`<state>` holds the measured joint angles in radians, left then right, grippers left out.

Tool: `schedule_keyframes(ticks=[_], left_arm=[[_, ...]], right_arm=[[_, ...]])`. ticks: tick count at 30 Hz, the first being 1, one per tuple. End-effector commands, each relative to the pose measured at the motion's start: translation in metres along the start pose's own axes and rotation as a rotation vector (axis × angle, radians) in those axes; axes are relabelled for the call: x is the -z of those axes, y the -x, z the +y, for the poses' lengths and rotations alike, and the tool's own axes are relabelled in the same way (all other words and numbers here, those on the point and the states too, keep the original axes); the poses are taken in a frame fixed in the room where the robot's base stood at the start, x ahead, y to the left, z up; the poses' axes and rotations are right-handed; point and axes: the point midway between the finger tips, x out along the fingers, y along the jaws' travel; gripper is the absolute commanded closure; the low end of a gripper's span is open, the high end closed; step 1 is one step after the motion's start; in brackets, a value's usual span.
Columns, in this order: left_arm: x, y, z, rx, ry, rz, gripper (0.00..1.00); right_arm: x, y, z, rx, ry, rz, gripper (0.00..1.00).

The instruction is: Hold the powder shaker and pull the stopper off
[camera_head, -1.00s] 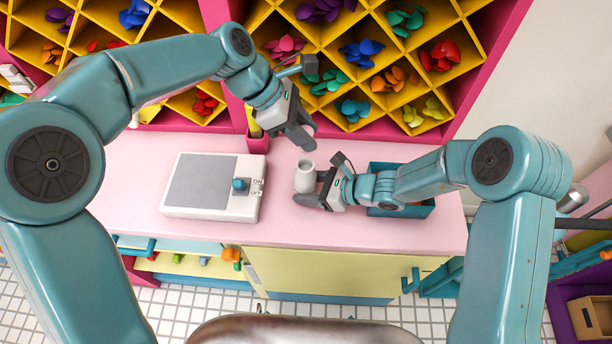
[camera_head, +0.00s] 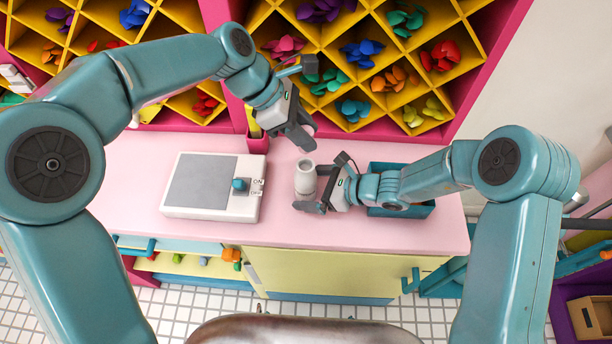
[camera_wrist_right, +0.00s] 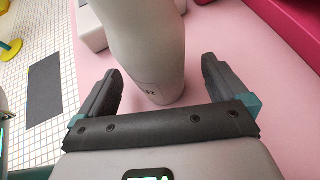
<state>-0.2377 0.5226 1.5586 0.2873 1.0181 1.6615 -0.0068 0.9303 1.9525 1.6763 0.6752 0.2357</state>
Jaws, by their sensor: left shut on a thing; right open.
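The powder shaker (camera_head: 305,180) is a pale grey-white bottle standing upright on the pink counter. My right gripper (camera_head: 318,184) is open beside it at its right. In the right wrist view the shaker (camera_wrist_right: 150,55) stands between the two spread fingers (camera_wrist_right: 160,90), with a gap visible on each side. My left gripper (camera_head: 306,139) is shut above and behind the shaker's top, apart from its pale rim. The stopper is not plainly visible; what the left fingers hold is hidden by their dark pads, and I take it to be the stopper.
A white box with a grey plate and a blue ON/OFF knob (camera_head: 240,184) sits left of the shaker. A blue tray (camera_head: 420,207) lies behind my right wrist. A pink cup (camera_head: 257,144) stands at the back. The counter's front right is clear.

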Motion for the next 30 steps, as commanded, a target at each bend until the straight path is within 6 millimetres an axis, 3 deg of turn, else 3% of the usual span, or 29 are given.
schedule_keyframes(ticks=[9,15,30], left_arm=[[0.0,0.0,0.0,0.0,0.0,0.0,0.94],[0.0,0.0,0.0,0.0,0.0,0.0,0.94],[0.0,0.0,-0.001,0.0,0.0,0.0,0.94]], right_arm=[[0.0,0.071,-0.001,0.006,0.0,-0.001,0.0],[0.0,0.103,-0.001,0.003,-0.001,-0.001,0.0],[0.0,0.112,0.001,0.0,-0.001,0.0,0.0]])
